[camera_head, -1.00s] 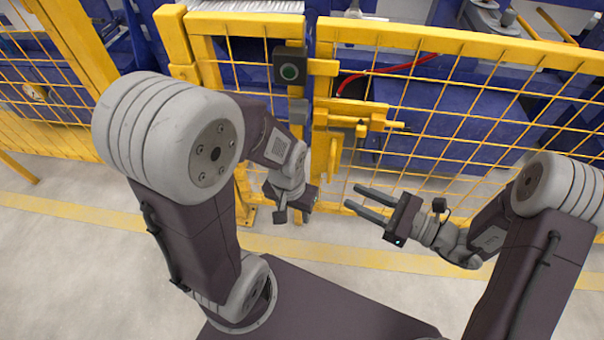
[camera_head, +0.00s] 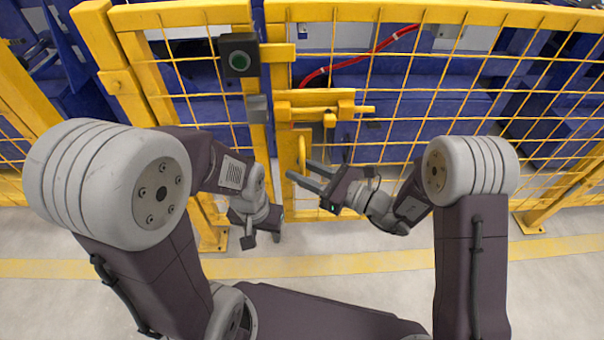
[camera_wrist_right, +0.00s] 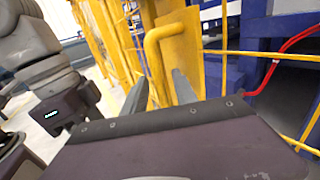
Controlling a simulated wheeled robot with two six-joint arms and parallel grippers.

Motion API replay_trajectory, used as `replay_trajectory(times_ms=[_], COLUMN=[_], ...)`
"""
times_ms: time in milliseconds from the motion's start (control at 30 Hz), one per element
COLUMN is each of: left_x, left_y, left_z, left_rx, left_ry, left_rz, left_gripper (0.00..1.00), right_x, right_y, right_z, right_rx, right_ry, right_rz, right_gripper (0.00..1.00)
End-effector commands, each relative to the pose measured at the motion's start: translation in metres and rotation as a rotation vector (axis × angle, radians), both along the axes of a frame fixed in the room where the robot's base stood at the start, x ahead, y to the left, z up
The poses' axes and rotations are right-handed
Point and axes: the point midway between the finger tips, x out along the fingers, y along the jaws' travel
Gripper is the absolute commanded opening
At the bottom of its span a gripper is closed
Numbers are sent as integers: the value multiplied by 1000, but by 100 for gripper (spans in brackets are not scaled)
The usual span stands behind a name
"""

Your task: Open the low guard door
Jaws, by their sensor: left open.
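The low guard door (camera_head: 446,14) is a yellow frame with wire mesh, standing in line with the fence and looking shut. Its yellow sliding bolt (camera_head: 318,104) sits near the left edge. Below the bolt is a yellow bar handle (camera_head: 301,148), also seen in the right wrist view (camera_wrist_right: 153,57). My right gripper (camera_head: 299,168) is open and empty, its fingers pointing at the handle's lower part. In the right wrist view the handle appears between the fingertips; I cannot tell whether they touch it. My left gripper (camera_head: 262,239) is open and empty, low by the post.
Blue equipment (camera_head: 420,115) and a red hose (camera_head: 370,56) are behind the mesh. Clear floor lies in front of the fence.

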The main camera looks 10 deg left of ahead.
Motion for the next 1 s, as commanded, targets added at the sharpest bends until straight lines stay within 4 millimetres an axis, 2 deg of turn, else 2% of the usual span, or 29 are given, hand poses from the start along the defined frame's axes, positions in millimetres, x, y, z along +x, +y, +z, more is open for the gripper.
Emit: replay_trajectory(times_ms=[167, 300, 1000], left_x=[0, 0, 0], left_y=[0, 0, 0], left_z=[1, 1, 1], left_rx=[0, 0, 0], left_ry=[0, 0, 0], left_rz=[0, 0, 0], left_gripper=[46, 46, 46], right_x=[0, 0, 0], right_y=[0, 0, 0], right_z=[1, 1, 0], right_rx=[0, 0, -1], right_ry=[0, 0, 0], right_rz=[0, 0, 0], right_gripper=[34, 0, 0])
